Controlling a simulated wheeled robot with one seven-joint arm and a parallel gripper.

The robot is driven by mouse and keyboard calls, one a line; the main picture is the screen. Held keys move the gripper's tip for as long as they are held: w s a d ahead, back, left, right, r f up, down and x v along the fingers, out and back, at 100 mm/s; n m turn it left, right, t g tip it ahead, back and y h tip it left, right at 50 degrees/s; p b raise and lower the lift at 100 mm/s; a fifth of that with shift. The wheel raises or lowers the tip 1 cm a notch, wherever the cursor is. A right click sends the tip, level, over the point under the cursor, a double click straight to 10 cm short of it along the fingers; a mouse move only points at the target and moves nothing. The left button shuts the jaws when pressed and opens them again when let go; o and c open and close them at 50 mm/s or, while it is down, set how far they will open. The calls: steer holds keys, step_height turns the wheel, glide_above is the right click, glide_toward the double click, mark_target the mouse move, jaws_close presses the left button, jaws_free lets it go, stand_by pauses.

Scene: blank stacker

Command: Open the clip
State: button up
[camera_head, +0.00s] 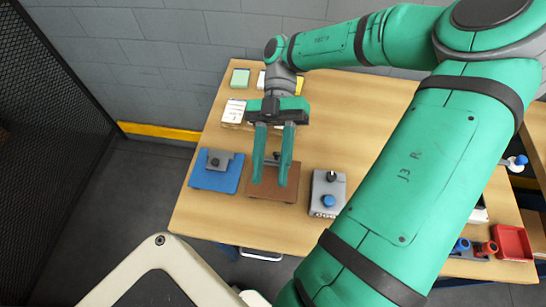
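My gripper (270,183) hangs with its fingers pointing down over a brown board (272,193) near the table's front left edge. Its two green fingers are apart, and I see nothing held between them. A small dark grey fitting (279,158) shows at the back of the brown board, partly hidden behind the fingers. It may be the clip, but I cannot tell whether it is open or shut. I cannot tell whether the fingertips touch the board.
A blue board (213,181) with a grey block stands left of the brown board. A grey box (327,190) with a blue knob and black lever stands right. Books or boxes (234,112) lie behind. A red tray (512,243) sits far right.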

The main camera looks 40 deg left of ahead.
step_height(320, 180, down, 2)
steer(key=n+t, duration=0.2)
steer(key=t, duration=0.1)
steer(key=r+n+t+y, duration=0.2)
steer(key=t+y, duration=0.6)
glide_above(277, 159)
steer(key=w+a, duration=0.1)
step_height(277, 159, down, 11)
steer(key=shift+w+r, duration=0.1)
jaws_close()
